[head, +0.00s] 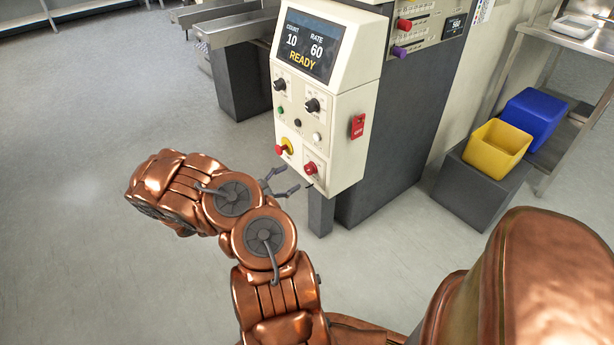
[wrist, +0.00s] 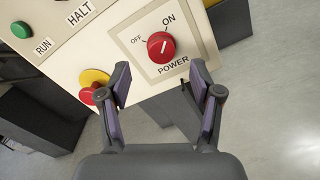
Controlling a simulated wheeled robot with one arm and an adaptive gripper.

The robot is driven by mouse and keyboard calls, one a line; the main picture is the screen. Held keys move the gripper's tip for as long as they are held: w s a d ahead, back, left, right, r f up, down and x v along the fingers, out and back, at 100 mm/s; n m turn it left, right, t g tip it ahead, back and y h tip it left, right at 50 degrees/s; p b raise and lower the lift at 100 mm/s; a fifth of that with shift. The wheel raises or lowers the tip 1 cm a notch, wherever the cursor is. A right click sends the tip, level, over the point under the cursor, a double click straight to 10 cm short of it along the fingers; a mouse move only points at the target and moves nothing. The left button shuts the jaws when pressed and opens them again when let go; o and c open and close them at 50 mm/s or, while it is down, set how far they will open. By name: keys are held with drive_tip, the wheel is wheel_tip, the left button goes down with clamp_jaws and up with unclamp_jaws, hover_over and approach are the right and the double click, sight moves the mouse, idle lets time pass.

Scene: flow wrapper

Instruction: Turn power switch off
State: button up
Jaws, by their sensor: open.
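The power switch is a red rotary knob (wrist: 160,47) on a white plate marked OFF, ON and POWER. Its white pointer line appears to aim toward the ON mark. In the head view the same knob (head: 310,168) is at the lower right of the cream control panel (head: 322,125). My gripper (wrist: 160,68) is open and empty, with its fingers spread to either side below the knob in the wrist view. In the head view my gripper (head: 294,181) is close to the lower edge of the panel, beside the knob. I cannot tell whether it touches anything.
A red emergency button on a yellow base (wrist: 93,86) lies just left of the left finger. A green RUN button (wrist: 21,29) is farther left. The panel display (head: 309,45) reads READY. A red switch (head: 357,126) is on the panel's side. Yellow (head: 496,146) and blue (head: 533,115) bins stand right.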

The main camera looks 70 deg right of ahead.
sight(308, 171)
drive_tip(key=shift+f+b+x, duration=0.2)
drive_tip(key=shift+b+x, duration=0.1)
drive_tip(key=shift+x, duration=1.65)
drive_tip(key=shift+f+b+x, duration=0.2)
drive_tip(key=shift+b+x, duration=0.1)
drive_tip(key=shift+x, duration=1.7)
drive_tip(key=c, duration=1.1)
